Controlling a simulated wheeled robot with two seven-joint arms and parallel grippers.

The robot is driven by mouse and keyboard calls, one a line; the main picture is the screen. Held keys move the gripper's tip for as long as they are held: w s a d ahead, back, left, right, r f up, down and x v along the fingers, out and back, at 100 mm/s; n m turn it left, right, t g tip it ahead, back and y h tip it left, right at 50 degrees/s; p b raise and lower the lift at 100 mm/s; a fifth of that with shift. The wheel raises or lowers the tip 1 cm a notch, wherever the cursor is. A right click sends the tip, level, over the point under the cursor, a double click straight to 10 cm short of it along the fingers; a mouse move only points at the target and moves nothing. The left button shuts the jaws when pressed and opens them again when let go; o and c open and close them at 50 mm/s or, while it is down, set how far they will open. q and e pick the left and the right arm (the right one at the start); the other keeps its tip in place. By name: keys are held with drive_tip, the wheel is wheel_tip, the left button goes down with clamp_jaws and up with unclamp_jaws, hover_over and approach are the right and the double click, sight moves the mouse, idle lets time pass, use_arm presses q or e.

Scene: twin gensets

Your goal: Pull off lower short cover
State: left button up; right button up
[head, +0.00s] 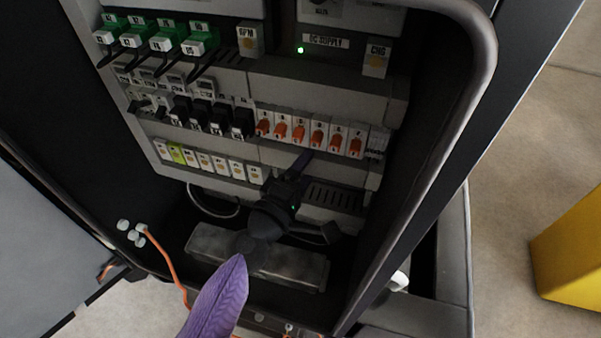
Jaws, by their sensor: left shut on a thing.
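The open cabinet shows a short grey slotted strip (336,198) low on its right side, under the row of orange switches. I take this for the lower short cover. My left gripper (296,175), dark with a purple arm behind it, reaches up from the bottom and is at the left end of this strip. It is shut on the cover; its own body hides the contact. I cannot tell whether the cover is apart from the panel. My right gripper is not in view.
Orange switches (317,134) and black breakers (221,117) sit above the gripper. A grey block (308,270) lies at the cabinet bottom. The cabinet frame (434,160) bounds the right. An orange cable (167,262) hangs lower left. A yellow object (572,250) stands outside at right.

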use_arm(q)
drive_tip(key=shift+w+f, duration=0.1)
drive_tip(key=shift+f, duration=0.15)
clamp_jaws()
drive_tip(key=shift+w+d+f, duration=0.1)
drive_tip(key=shift+w+d, duration=0.1)
drive_tip(key=shift+d, duration=0.05)
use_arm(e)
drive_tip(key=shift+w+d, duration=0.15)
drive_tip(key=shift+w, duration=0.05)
use_arm(q)
drive_tip(key=shift+s+f+g, duration=0.15)
drive_tip(key=shift+f+g, duration=0.1)
drive_tip(key=shift+g, duration=0.05)
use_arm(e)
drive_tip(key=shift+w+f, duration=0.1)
use_arm(q)
drive_tip(key=shift+s, duration=0.2)
